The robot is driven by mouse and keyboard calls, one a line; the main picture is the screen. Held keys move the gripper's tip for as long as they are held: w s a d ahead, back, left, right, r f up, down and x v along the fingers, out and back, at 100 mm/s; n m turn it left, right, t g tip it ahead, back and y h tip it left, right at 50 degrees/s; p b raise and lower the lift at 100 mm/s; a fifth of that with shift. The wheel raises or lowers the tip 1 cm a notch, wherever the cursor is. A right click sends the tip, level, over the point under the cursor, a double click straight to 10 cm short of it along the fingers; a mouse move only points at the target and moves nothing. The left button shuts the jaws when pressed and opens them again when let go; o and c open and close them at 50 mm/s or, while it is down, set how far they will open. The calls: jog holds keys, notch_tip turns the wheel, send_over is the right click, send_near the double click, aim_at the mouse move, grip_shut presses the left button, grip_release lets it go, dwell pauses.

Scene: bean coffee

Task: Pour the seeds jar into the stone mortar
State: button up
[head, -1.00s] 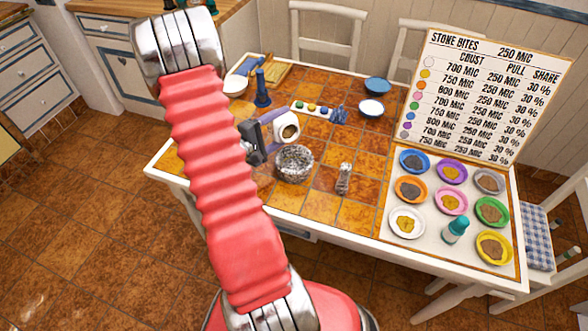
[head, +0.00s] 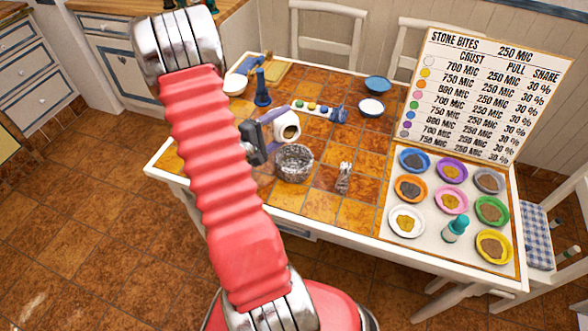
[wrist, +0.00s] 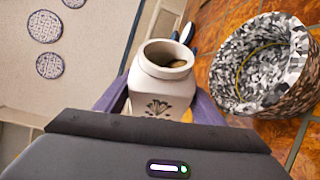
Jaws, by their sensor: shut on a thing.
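The speckled grey stone mortar (head: 294,167) stands on the tiled table just in front of the jar in the head view. The mortar (wrist: 262,68) is right of the jar in the wrist view. I see no seeds falling.
A speckled pestle (head: 344,179) stands right of the mortar. A tray of coloured bowls (head: 408,247) and a teal-capped bottle (head: 455,229) lie further right, below a written board (head: 480,95). Behind are a blue grinder-like item (head: 262,90), a button strip (head: 318,109) and bowls (head: 371,107).

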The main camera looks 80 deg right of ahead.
jog(key=shift+s+a+r+m, duration=0.2)
jog(key=shift+r+m, duration=0.05)
jog(key=shift+m, duration=0.05)
dwell(0.7)
jog(key=shift+a+f+m+h+p, duration=0.15)
jog(key=shift+m+h+p, duration=0.15)
jog(key=shift+p, duration=0.2)
dwell(0.5)
jog(key=shift+r, duration=0.2)
jog(key=shift+w+d+f+n+y, duration=0.25)
jog(key=shift+d+n, duration=0.1)
jog(key=shift+n, duration=0.2)
jog(key=shift+w+d+f+n+y, duration=0.15)
jog(key=shift+w+d+n+y, duration=0.15)
jog(key=shift+n, duration=0.25)
jog(key=shift+s+n, duration=0.1)
jog(key=shift+n, duration=0.2)
jog(key=shift+r+n+y+b, duration=0.2)
jog(key=shift+n+y+b, duration=0.1)
jog(key=shift+y+b, duration=0.05)
